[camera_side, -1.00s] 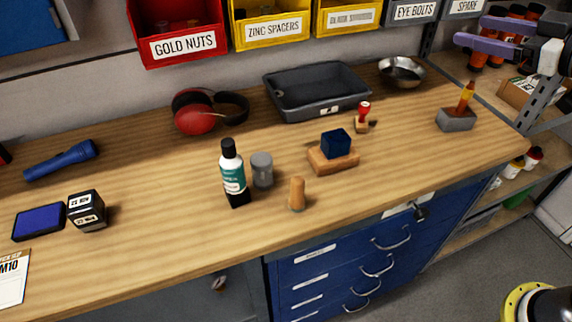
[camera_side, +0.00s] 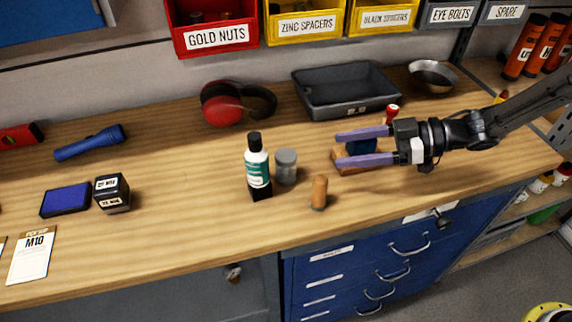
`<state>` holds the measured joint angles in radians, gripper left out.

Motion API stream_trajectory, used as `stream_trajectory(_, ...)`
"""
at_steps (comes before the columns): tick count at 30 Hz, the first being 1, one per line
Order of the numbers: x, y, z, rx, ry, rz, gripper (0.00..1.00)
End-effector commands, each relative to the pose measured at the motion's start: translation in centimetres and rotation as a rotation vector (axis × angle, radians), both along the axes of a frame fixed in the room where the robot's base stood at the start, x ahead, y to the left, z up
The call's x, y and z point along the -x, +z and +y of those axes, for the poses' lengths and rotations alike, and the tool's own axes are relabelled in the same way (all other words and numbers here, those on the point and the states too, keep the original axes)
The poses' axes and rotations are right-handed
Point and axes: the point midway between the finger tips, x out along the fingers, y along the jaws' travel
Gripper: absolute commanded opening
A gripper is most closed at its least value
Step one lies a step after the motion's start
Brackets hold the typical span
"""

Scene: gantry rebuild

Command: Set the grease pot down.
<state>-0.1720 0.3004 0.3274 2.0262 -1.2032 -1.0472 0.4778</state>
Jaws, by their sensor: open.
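A small grey lidded pot (camera_side: 286,167), which looks like the grease pot, stands upright on the wooden bench (camera_side: 200,235), just right of a dark bottle with a green and white label (camera_side: 257,168). My gripper (camera_side: 338,150) reaches in from the right, its two purple fingers pointing left and spread apart. It is open, with nothing held between the fingertips. The fingertips are right of the pot and apart from it. The gripper partly hides a dark blue block (camera_side: 361,147) and the wooden block (camera_side: 346,168) under it.
A wooden peg (camera_side: 319,192) stands in front of the pot. Behind are red earmuffs (camera_side: 223,108), a dark grey tray (camera_side: 310,103), a metal bowl (camera_side: 432,77) and a red-handled stamp (camera_side: 392,112).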

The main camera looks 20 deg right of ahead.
Motion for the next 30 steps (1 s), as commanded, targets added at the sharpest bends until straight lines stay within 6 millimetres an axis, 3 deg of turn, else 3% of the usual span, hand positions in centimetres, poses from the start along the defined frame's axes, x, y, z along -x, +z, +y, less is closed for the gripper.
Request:
stream_trajectory(7, -1.6, -1.3, 4.0, 0.000, 0.003, -0.001, 0.69)
stream_trajectory(16, -2.4, -1.9, 6.0, 0.000, 0.001, -0.003, 0.69)
stream_trajectory(24, -3.7, -3.0, 9.2, 0.000, 0.001, -0.002, 0.69)
stream_trajectory(30, -3.9, -3.2, 9.8, 0.001, -0.002, -0.001, 0.69)
